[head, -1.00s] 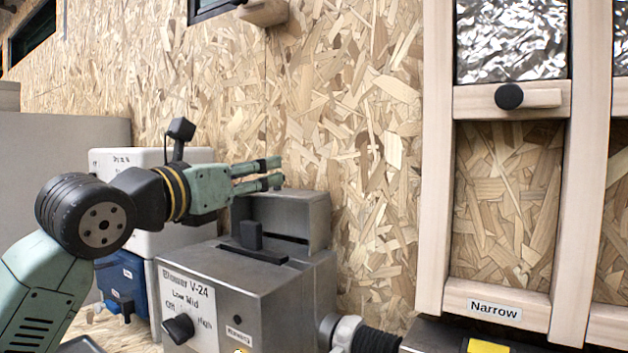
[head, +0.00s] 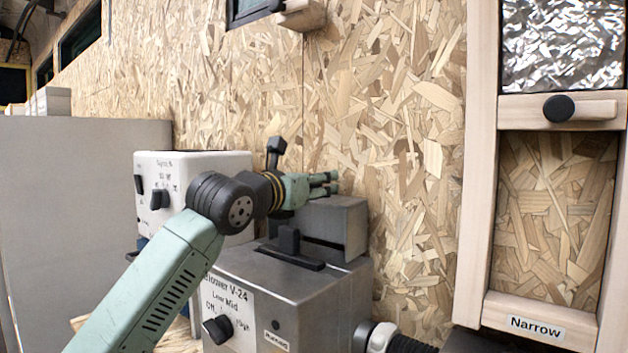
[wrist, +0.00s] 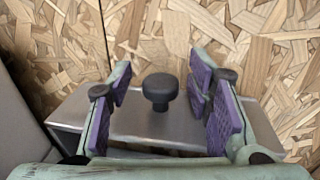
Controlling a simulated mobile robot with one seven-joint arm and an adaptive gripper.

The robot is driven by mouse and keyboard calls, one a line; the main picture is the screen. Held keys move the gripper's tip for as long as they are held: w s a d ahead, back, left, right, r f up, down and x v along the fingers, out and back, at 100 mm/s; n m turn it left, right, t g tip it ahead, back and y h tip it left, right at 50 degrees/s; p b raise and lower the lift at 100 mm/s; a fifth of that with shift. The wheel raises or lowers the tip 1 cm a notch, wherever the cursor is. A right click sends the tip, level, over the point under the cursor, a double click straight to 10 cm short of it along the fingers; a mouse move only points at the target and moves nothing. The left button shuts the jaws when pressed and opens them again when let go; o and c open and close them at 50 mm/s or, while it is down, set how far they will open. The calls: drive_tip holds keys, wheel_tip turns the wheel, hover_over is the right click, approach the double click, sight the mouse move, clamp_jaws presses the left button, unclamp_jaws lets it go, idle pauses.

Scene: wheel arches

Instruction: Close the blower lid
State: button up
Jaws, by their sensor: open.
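The blower (head: 290,300) is a grey metal box labelled "Blower V-24", low in the middle of the head view. Its grey lid (head: 345,225) stands raised at the back of the box's top. In the wrist view the lid's flat top (wrist: 140,125) carries a round black knob (wrist: 160,90). My gripper (head: 333,183) is just above the lid in the head view. In the wrist view my gripper (wrist: 162,80) is open, with purple finger pads on both sides of the knob and gaps between. The knob is hidden in the head view.
A black handle (head: 289,240) stands in a slot on the blower's top. A dial (head: 217,329) is on its front. A white box (head: 165,190) stands to the left. The chipboard wall (head: 400,150) is close behind the lid. A black hose (head: 405,343) leaves to the right.

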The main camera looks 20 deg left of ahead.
drive_tip(key=shift+c, duration=0.5)
clamp_jaws()
idle(0.4)
